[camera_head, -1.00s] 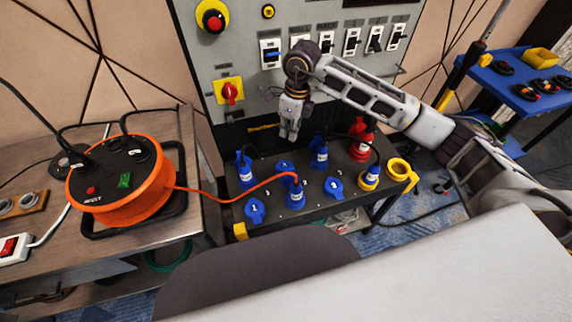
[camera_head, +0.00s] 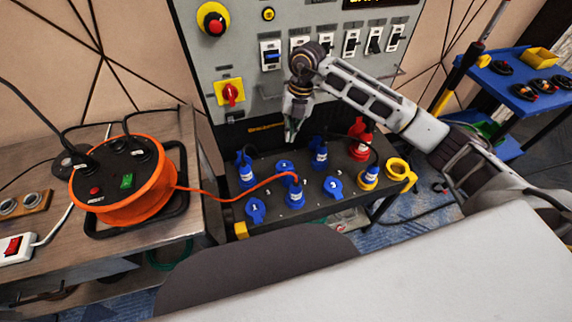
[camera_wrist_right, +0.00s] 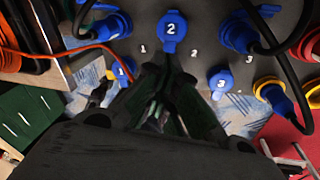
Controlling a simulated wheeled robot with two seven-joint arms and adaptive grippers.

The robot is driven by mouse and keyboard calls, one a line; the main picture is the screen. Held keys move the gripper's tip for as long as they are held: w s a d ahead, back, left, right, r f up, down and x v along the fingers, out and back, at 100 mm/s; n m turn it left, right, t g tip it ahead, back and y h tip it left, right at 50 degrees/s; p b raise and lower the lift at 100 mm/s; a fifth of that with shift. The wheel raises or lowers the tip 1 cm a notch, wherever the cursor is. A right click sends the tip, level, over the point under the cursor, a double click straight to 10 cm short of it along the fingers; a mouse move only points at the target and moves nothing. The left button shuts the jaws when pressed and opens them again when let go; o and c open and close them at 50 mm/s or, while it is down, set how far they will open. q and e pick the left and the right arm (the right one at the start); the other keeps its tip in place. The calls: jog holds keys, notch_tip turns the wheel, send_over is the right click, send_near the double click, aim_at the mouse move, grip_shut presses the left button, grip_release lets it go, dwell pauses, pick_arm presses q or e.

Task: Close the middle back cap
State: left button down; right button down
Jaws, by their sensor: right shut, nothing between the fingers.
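The middle back cap (camera_head: 284,166) is a blue round lid marked 2 in the back row of the dark socket box (camera_head: 300,213). In the right wrist view the cap (camera_wrist_right: 172,28) shows its numbered face to the camera, just beyond my fingertips. It seems to lie over its socket; whether it is fully down I cannot tell. My right gripper (camera_head: 290,140) is shut and empty, pointing down just above and behind this cap. In the wrist view its fingers (camera_wrist_right: 168,72) appear below the cap, apart from it as far as I can see. My left gripper is out of view.
Blue plugs (camera_head: 246,170) (camera_head: 320,155) flank the cap. A plug with an orange cord (camera_head: 295,194) stands in front, between caps 1 (camera_head: 255,210) and 3 (camera_head: 333,187). The switch panel (camera_head: 285,95) rises behind. An orange cable reel (camera_head: 125,185) sits left.

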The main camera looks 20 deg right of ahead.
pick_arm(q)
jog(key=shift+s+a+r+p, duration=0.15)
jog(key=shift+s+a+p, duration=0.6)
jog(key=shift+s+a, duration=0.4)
pick_arm(e)
jog(key=shift+w+d+f+m+g+y, duration=0.1)
jog(key=shift+d+f+m+g+y, duration=0.05)
jog(key=shift+m, duration=2.3)
jog(key=shift+w+d+f+m+g+y, duration=0.1)
jog(key=shift+f+m+g, duration=0.1)
jog(key=shift+m, duration=2.3)
jog(key=shift+d+f+m+g+y, duration=0.15)
jog(key=shift+m, duration=2.3)
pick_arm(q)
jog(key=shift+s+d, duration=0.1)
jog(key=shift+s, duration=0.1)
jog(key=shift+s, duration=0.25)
pick_arm(e)
jog(key=shift+f, duration=0.15)
